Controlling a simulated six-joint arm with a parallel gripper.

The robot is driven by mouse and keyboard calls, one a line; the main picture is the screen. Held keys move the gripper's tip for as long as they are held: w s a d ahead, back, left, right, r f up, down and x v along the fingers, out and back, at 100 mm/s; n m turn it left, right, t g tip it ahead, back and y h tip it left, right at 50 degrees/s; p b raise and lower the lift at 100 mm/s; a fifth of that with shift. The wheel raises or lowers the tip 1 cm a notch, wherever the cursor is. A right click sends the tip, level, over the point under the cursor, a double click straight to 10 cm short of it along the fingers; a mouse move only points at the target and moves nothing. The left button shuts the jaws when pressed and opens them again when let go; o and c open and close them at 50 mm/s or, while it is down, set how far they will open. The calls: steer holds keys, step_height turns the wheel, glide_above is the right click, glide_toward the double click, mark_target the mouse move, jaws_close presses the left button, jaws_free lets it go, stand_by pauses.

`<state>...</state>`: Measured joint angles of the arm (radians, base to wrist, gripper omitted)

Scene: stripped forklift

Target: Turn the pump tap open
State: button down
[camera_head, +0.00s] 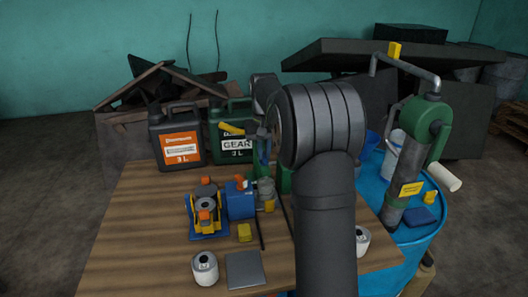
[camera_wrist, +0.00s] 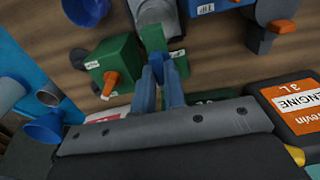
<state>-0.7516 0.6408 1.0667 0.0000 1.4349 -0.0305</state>
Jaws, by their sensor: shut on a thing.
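My gripper (camera_wrist: 165,62), with blue fingers, is closed on a green part (camera_wrist: 152,38) beside a grey cylinder (camera_wrist: 158,12) in the wrist view. I cannot tell for sure that this part is the pump tap, or how far it is turned. A green box with an orange knob (camera_wrist: 111,82) sits to the left of the fingers. In the head view my gripper (camera_head: 263,158) is at the back of the wooden table, partly hidden by my arm, above green parts (camera_head: 285,182). An orange, yellow and blue pump-like unit (camera_head: 207,208) stands to its left.
Black (camera_head: 176,137) and green (camera_head: 236,137) oil cans stand at the table's back. A green hand pump (camera_head: 412,150) stands on a blue drum (camera_head: 428,232) at right. The table's left side (camera_head: 130,245) is clear.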

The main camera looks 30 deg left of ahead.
mark_target(264, 155)
steer(key=shift+r, duration=0.1)
stand_by(0.4)
steer(key=c, duration=1.5)
jaws_free()
step_height(264, 155, up, 17)
steer(key=shift+r, duration=0.15)
step_height(264, 155, down, 18)
steer(key=shift+r, duration=0.25)
